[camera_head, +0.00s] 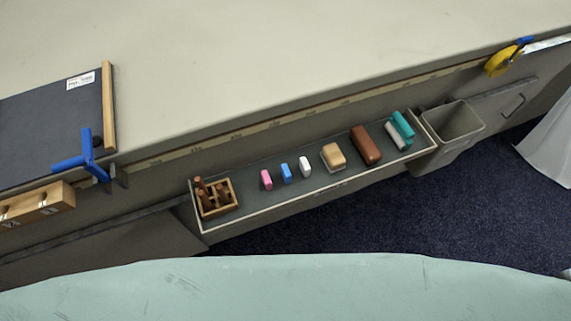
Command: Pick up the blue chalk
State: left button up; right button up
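The blue chalk (286,172) is a short stick lying in a long narrow tray (241,219) fixed along the side of the long table. It sits between a pink chalk (266,179) on its left and a white chalk (305,167) on its right, apart from both. Nothing covers it. Neither of my grippers shows in the head view.
The tray also holds a wooden box of brown pegs (231,206), a tan block (333,156), a brown block (366,145) and a teal-handled item (403,127). A grey bin (449,125) hangs right of it. A blue clamp (82,158) grips the table edge at left. A pale green surface (300,290) fills the foreground.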

aim_at(287, 176)
jog(key=u, duration=1.25)
jog(key=z, duration=1.3)
jog(key=k+l+u, duration=0.1)
jog(key=k, duration=0.25)
